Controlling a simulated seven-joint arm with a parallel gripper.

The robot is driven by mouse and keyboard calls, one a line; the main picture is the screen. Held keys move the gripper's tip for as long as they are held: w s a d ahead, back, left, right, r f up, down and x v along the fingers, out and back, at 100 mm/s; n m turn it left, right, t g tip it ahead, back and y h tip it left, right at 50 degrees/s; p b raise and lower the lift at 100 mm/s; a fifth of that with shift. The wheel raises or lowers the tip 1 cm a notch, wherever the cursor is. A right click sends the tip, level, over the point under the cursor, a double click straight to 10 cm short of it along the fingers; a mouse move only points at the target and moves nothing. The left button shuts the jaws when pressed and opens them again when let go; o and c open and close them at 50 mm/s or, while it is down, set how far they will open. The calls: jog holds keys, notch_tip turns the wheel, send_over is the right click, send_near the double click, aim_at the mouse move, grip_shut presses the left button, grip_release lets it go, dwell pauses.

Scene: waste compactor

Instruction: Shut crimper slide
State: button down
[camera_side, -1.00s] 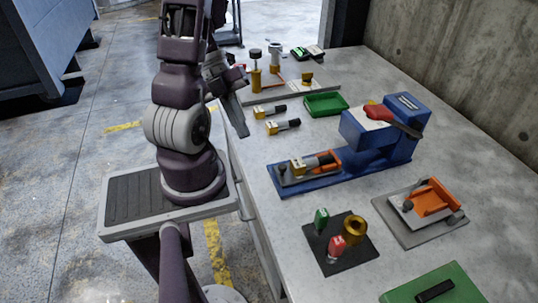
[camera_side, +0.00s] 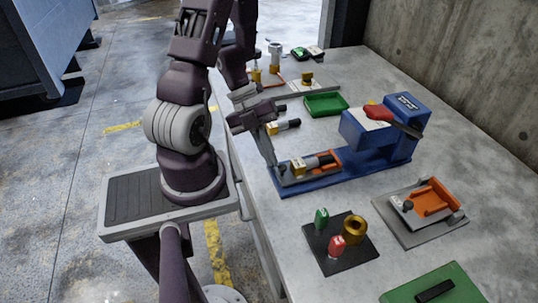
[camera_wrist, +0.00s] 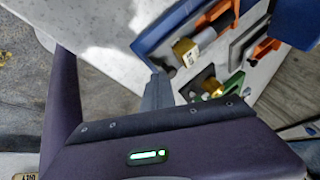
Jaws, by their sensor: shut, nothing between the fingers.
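The blue crimper (camera_side: 372,130) stands on the table with a long blue base. Its slide (camera_side: 296,177) is out at the left end of the base, away from the crimper's body.
A red lever (camera_side: 392,118) sits on the crimper. Another yellow and black part (camera_side: 283,126) and a green tray (camera_side: 326,104) lie behind. In front are a dark mat (camera_side: 322,255) with small parts and a grey plate (camera_side: 415,235) with an orange bracket.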

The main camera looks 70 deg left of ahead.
aim_at(326, 153)
jog(key=w, duration=1.3)
jog(key=shift+w, duration=0.4)
